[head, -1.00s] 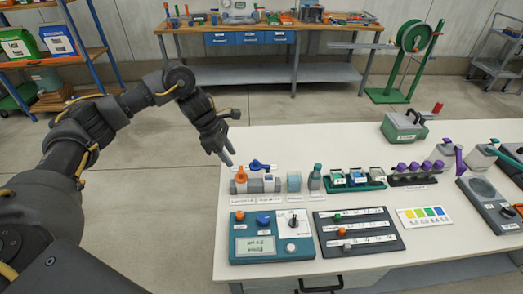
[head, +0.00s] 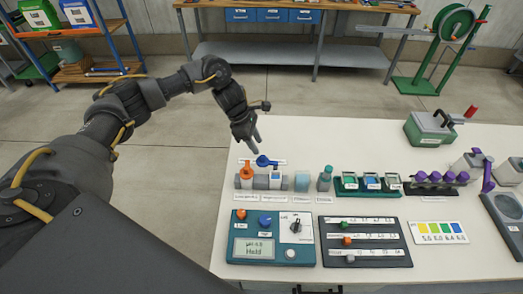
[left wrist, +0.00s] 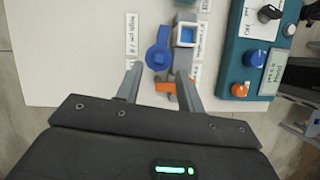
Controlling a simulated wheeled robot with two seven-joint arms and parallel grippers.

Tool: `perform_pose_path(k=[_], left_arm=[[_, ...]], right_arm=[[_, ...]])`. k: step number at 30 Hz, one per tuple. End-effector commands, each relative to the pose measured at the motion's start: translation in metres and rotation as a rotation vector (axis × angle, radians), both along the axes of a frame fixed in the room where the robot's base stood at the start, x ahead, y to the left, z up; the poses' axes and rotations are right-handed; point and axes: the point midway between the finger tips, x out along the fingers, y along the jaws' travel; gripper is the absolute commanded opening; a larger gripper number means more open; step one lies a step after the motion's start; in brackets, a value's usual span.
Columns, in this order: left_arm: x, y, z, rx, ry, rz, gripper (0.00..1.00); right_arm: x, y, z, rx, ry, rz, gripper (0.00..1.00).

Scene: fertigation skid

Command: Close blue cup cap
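The blue cap (head: 263,161), round with a tab, sits at the back edge of the grey cup row, and it also shows in the left wrist view (left wrist: 157,56). It lies beside the pale square cup with a blue inside (head: 275,179), whose top looks uncovered in the left wrist view (left wrist: 187,34). I cannot tell how cap and cup are joined. An orange cap (head: 246,171) stands to the left. My left gripper (head: 254,149) is open and empty above and just behind the caps. In the left wrist view its fingers (left wrist: 160,70) are spread near the blue cap. My right gripper is not in view.
A teal meter (head: 260,250) with knobs stands in front of the cups. The white table (head: 330,142) behind the row is clear.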

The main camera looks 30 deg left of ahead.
Motion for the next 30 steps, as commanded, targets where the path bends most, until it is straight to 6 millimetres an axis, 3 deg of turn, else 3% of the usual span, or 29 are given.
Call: perform_pose_path(k=[9, 22, 30], left_arm=[[0.004, -0.016, -0.043, -0.001, 0.002, 0.003, 0.38], [0.006, -0.018, -0.054, 0.0, -0.001, 0.004, 0.38], [0.006, -0.018, -0.053, 0.0, 0.0, 0.004, 0.03]], right_arm=[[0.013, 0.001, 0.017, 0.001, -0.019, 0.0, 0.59], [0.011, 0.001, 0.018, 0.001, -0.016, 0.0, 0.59], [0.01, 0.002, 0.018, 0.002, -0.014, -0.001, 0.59]])
